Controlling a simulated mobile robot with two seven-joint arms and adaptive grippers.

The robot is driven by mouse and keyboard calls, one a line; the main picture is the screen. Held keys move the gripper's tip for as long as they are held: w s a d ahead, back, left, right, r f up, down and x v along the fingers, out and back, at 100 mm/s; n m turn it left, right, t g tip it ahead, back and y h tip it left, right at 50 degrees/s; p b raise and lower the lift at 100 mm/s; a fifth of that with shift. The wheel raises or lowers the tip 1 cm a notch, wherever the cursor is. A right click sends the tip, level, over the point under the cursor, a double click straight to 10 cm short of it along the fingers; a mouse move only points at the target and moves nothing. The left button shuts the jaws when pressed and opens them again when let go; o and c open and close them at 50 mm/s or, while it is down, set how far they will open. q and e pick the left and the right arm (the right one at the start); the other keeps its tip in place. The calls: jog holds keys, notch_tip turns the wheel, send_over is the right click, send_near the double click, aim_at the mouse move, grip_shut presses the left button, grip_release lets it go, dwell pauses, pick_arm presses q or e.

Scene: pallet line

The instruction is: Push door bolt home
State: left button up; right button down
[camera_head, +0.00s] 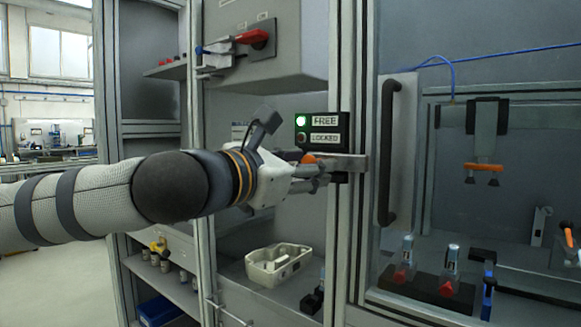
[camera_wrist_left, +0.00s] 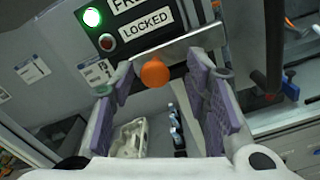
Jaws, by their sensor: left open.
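The door bolt is a metal bar (camera_head: 345,164) with an orange knob (camera_head: 309,159), mounted on the frame post beside the door handle. In the left wrist view the orange knob (camera_wrist_left: 155,72) sits between the purple finger pads, near their far ends, with the bar running up to the right. My left gripper (camera_head: 312,172) is open around the knob; I cannot tell whether a finger touches it. The indicator box (camera_head: 322,131) above the bolt shows a green lamp lit at FREE and a dark red lamp at LOCKED. My right gripper is not in view.
The glazed door with its black vertical handle (camera_head: 388,152) stands right of the bolt. A red switch (camera_head: 252,37) is on the cabinet above. A pale tray (camera_head: 278,264) lies on the shelf below. Metal posts flank the left arm's space.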

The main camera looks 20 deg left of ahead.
pick_arm(q)
jog(key=v, duration=0.9)
jog(key=shift+s, duration=0.3)
